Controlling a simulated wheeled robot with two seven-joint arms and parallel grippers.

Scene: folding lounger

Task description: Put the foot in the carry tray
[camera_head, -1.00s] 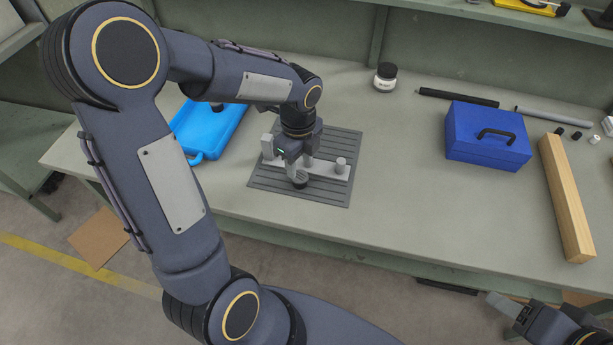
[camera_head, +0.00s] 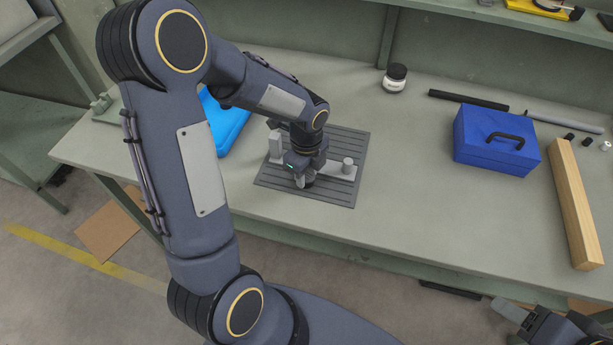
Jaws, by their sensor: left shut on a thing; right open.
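The blue carry tray (camera_head: 232,124) lies on the bench at the left, largely hidden behind my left arm. My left gripper (camera_head: 303,177) points down over the dark ribbed mat (camera_head: 330,194), at the near side of a light grey bar fixture (camera_head: 338,171) with upright posts. It is shut on a small dark piece (camera_head: 308,180), which appears to be the foot; the fingers hide part of it. I cannot tell whether the piece touches the fixture or mat. My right gripper (camera_head: 510,308) is open at the bottom right, in front of the bench and partly cut off.
A blue toolbox (camera_head: 496,139), a wooden beam (camera_head: 574,205) and small black caps (camera_head: 569,137) are on the right. The bench between mat and toolbox is clear.

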